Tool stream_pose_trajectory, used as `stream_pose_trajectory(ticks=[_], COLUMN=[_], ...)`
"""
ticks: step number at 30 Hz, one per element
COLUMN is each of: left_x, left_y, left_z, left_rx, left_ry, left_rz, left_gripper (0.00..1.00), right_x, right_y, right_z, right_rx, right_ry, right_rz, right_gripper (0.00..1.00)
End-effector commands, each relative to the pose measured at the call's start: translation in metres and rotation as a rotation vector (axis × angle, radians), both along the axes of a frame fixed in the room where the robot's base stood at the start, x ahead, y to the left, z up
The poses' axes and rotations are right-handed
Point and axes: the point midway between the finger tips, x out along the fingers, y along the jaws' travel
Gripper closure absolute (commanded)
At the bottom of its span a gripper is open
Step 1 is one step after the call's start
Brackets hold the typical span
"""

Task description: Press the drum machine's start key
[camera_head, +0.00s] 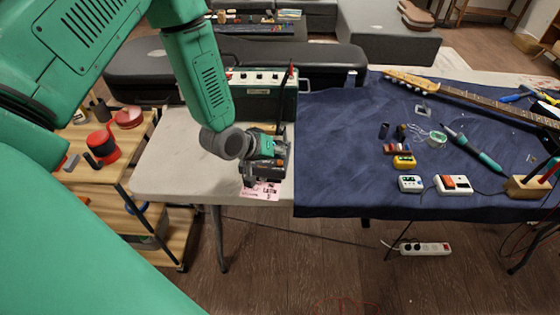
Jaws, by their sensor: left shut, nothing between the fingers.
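My left gripper (250,181) reaches down over the front edge of the pale table, its fingers shut and empty. It is above or in front of a pink label card (262,191) with dark lettering. The gripper and wrist hide part of the table behind them. I cannot tell for sure which object is the drum machine. Candidates are a small white box with orange and dark parts (453,184) and a white box with a dark display (410,183), both on the blue cloth, apart from my gripper. No start key can be made out. My right gripper is out of view.
A dark amplifier-like box with knobs (257,92) stands behind my wrist. The blue cloth (340,150) bears a guitar neck (480,98), a yellow box (404,162) and a soldering-iron-like tool (475,148). The pale table (165,165) is bare at left. A wooden shelf (90,170) stands beside it.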

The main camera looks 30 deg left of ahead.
Motion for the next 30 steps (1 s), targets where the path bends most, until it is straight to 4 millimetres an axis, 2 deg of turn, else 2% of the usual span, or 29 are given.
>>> stream_pose_trajectory(ticks=[6,30], left_x=[-0.0008,-0.0009], left_y=[-0.0009,-0.0011], left_z=[-0.0069,-0.0108], left_rx=[0.000,0.000], left_ry=[0.000,0.000], left_rz=[0.000,0.000], left_gripper=[1.00,1.00], right_x=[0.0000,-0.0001], right_y=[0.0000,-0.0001], right_z=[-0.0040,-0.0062], right_rx=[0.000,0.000], right_ry=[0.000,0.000], right_rz=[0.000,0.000], right_gripper=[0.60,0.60])
